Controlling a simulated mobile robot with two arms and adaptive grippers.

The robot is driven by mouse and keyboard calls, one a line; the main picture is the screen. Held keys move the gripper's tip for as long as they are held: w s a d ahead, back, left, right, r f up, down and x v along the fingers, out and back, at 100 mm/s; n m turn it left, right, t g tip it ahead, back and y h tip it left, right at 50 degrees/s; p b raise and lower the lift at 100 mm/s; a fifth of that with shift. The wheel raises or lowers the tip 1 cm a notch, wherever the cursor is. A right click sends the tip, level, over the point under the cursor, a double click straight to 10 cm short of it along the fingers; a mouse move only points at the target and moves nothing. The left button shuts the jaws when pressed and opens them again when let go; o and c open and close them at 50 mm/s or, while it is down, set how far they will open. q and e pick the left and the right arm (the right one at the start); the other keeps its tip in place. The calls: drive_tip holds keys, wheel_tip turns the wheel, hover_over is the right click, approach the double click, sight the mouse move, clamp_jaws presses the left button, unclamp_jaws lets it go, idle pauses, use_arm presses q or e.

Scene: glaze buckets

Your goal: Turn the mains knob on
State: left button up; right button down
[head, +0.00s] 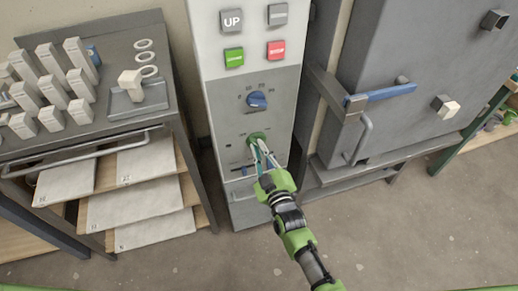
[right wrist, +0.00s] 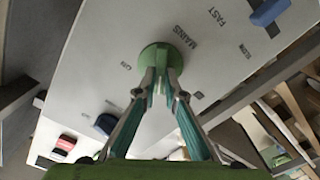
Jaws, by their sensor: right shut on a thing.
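The mains knob (head: 258,137) is a small round green knob on the lower part of the grey control panel (head: 222,128). In the right wrist view the knob (right wrist: 176,55) has the word MAINS printed beside it. Smaller labels sit near it, too small to read surely. My right gripper (head: 260,146) reaches up to the panel from the lower right. In the right wrist view its fingertips (right wrist: 160,80) are shut on the knob's raised grip, which they partly hide. The knob's exact pointing direction is hard to tell. My left gripper is not in view.
Above the knob are a blue dial (head: 257,100) and UP (head: 231,21), green (head: 234,58) and red (head: 276,49) buttons. A rack (head: 108,137) with pale blocks and boards stands left. A grey cabinet (head: 420,60) with a blue-handled latch (head: 388,93) stands right.

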drive_tip(key=shift+w+d+f+m+b, duration=0.1)
drive_tip(key=shift+d+m+b, duration=0.1)
drive_tip(key=shift+m, duration=2.45)
drive_tip(key=shift+s+d+m+b, duration=0.1)
drive_tip(key=shift+m+b, duration=0.05)
drive_tip(key=shift+m, duration=2.45)
drive_tip(key=shift+w+d+f+m+b, duration=0.1)
drive_tip(key=shift+m+b, duration=0.1)
drive_tip(key=shift+m, duration=2.75)
drive_tip(key=c, duration=2.1)
unclamp_jaws()
drive_tip(key=shift+r, duration=0.1)
drive_tip(key=shift+c, duration=0.2)
drive_tip(key=v, duration=1.2)
